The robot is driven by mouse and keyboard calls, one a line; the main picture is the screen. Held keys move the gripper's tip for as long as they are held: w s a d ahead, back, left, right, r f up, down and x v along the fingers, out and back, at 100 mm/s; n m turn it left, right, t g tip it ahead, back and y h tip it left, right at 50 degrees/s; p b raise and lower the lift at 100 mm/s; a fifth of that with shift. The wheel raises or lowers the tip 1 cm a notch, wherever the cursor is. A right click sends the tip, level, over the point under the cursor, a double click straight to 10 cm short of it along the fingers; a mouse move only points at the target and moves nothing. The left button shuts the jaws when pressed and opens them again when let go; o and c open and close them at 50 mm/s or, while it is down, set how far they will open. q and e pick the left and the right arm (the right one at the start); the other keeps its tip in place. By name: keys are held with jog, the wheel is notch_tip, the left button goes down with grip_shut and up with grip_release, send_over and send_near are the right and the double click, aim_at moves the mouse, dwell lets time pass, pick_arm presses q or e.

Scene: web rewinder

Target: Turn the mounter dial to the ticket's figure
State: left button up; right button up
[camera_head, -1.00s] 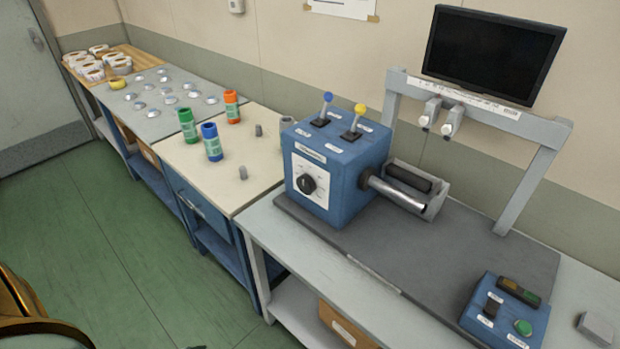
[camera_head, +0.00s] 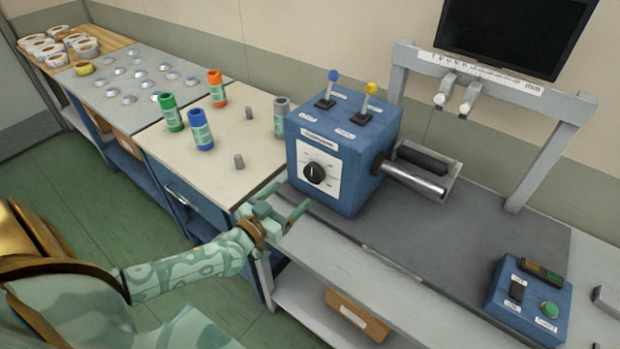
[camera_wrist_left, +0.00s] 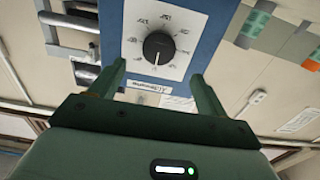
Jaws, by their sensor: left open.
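The mounter dial is a black round knob (camera_head: 315,172) on a white scale plate (camera_head: 327,185), on the front of a blue box (camera_head: 345,150). My left gripper (camera_head: 287,213) is open and empty, just in front of and below the dial, apart from it. In the left wrist view the knob (camera_wrist_left: 158,47) shows upside down, just beyond the spread fingers of my left gripper (camera_wrist_left: 160,85). The scale's figures are too small to read surely. No ticket can be made out. My right gripper is not in view.
A metal shaft (camera_head: 415,180) sticks out from the box's right side. Two levers (camera_head: 348,105) stand on top. Green, blue and orange tubes (camera_head: 200,135) stand on the table to the left. A blue button box (camera_head: 530,300) sits at right front.

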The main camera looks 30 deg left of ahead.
aim_at(312, 176)
pick_arm(q)
jog(key=w, duration=0.2)
jog(key=w+b, duration=0.1)
jog(key=w, duration=0.5)
jog(key=shift+w+d+f+b, duration=0.1)
jog(key=shift+w+d+b, duration=0.05)
jog(key=shift+d+b, duration=0.25)
jog(key=shift+w, duration=0.4)
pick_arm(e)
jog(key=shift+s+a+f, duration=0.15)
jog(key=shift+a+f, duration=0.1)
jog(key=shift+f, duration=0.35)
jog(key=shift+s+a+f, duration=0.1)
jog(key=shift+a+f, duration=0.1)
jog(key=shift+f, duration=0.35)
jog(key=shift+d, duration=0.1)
pick_arm(q)
jog(key=c, duration=1)
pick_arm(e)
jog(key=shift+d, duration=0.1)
